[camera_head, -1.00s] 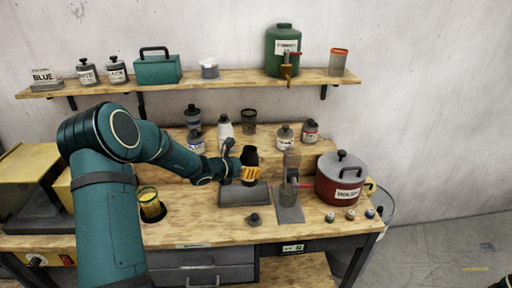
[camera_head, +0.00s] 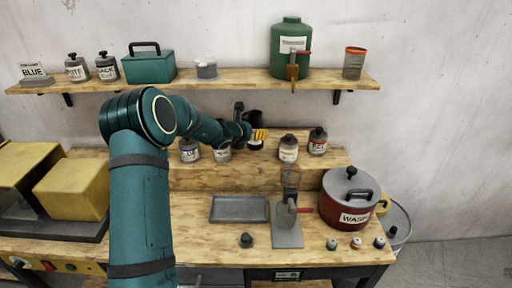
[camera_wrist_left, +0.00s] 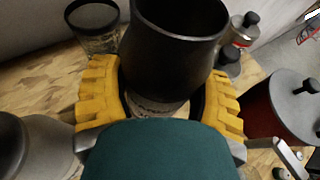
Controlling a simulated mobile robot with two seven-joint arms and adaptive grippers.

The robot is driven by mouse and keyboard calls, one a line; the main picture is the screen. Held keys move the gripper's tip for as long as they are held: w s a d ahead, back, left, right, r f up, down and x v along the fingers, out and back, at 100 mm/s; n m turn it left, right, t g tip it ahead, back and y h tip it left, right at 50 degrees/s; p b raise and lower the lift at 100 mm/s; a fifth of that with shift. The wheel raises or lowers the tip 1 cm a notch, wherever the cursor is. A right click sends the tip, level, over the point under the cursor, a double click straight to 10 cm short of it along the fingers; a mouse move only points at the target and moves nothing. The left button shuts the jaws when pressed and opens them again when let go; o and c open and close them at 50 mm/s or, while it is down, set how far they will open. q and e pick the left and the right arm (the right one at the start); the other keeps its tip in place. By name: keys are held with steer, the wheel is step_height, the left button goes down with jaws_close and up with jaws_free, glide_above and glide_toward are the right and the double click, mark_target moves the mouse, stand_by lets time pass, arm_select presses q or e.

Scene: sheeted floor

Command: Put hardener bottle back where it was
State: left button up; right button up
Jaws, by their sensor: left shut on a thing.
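My left gripper (camera_head: 260,135) is shut on a dark, tapered bottle (camera_head: 254,117), held over the raised wooden step at the back of the bench. In the left wrist view the yellow fingers (camera_wrist_left: 160,100) close around both sides of this bottle (camera_wrist_left: 180,35). A pale printed band shows low on it, but I cannot read it, so I cannot confirm it is the hardener bottle. Whether its base touches the step is hidden. My right gripper is not in view.
On the step, a blue-labelled bottle (camera_head: 189,150) and another bottle (camera_head: 222,154) stand left of the gripper. Two capped bottles (camera_head: 289,148) (camera_head: 318,141) stand right. A glass jar (camera_wrist_left: 97,28) is close by. The grey tray (camera_head: 238,209) is empty. A red WASH pot (camera_head: 347,202) stands right.

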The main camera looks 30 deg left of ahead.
mark_target(250, 144)
arm_select(q)
steer(key=shift+s+f, duration=0.1)
steer(key=shift+f, duration=2.55)
steer(key=shift+f+b, duration=0.1)
steer(key=shift+b, duration=0.2)
steer(key=o, duration=1.1)
steer(key=shift+c, duration=0.2)
